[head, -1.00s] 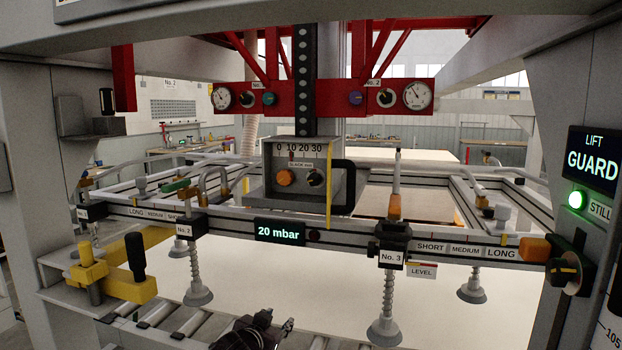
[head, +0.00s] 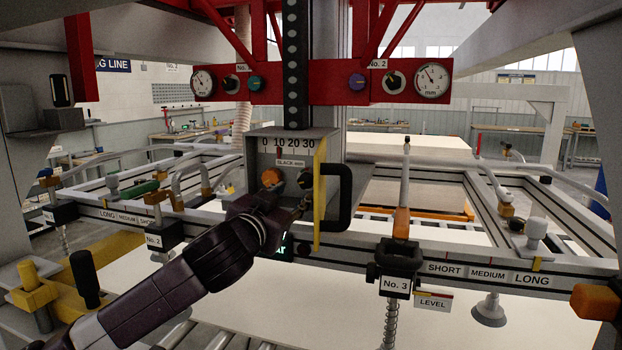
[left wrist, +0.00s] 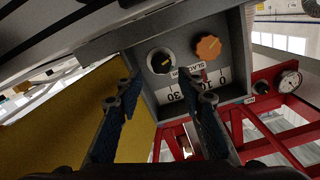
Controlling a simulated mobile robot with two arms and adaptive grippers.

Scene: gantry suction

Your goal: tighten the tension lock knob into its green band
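A grey box with a yellow side plate (head: 319,192) carries a slack scale (head: 287,145) marked 0 to 30. Below the scale are an orange knob (head: 271,177) and a black knob with a pale pointer line (head: 305,178). No label shows which one is the tension lock knob, and I cannot make out a green band. My left gripper (head: 301,207) is just below the black knob. In the left wrist view my left gripper (left wrist: 161,88) is open, and the black knob (left wrist: 160,61) appears between its fingertips, apparently untouched. The orange knob (left wrist: 208,47) is beside it. My right gripper is out of view.
A black handle (head: 340,198) sticks out right of the box. The rail with the No. 3 clamp (head: 397,270) runs below. A red panel with gauges (head: 432,80) hangs above. A yellow fixture with a black grip (head: 85,278) stands lower left, near my arm.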

